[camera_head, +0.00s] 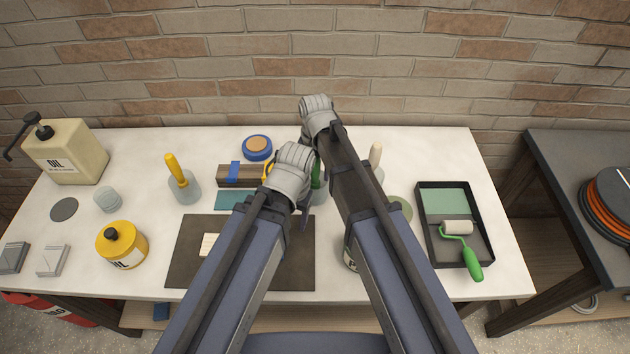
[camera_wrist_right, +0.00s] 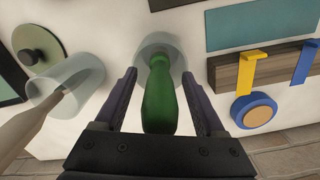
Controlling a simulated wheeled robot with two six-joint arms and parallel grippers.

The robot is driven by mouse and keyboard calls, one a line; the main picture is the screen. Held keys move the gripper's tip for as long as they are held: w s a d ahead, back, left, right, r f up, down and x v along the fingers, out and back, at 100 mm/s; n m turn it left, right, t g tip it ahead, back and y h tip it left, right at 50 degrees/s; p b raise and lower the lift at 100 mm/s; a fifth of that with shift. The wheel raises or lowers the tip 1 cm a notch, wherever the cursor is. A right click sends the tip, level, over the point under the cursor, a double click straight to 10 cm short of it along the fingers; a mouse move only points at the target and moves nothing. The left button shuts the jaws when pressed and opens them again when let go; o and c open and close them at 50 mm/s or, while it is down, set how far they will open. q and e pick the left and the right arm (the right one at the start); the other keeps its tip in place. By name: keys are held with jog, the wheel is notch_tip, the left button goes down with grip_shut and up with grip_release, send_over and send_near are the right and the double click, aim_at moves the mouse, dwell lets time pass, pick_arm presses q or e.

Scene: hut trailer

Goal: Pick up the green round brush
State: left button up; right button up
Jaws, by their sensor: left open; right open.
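The green round brush (camera_head: 316,172) stands handle-up in a clear jar. In the head view it is mostly hidden behind my grippers and arms. In the right wrist view its green handle (camera_wrist_right: 160,95) points toward the camera from the jar (camera_wrist_right: 150,52). My right gripper (camera_wrist_right: 161,76) is open, with one finger on each side of the handle; no clear contact shows. In the head view my right wrist is above the brush, its fingers mostly hidden. My left gripper (camera_head: 304,205) is open just in front of the jar, over the dark mat's edge.
A yellow-handled brush (camera_head: 175,172) stands in a jar at left. A pale-handled brush (camera_head: 376,154) stands in another jar close right. A paint tray (camera_head: 427,240) with a green-handled roller (camera_head: 470,258) is at right. A dark mat (camera_head: 190,265) lies in front. A brick wall (camera_head: 230,50) is behind.

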jog(key=shift+f, duration=0.6)
jog(key=shift+r, duration=0.1)
grip_shut()
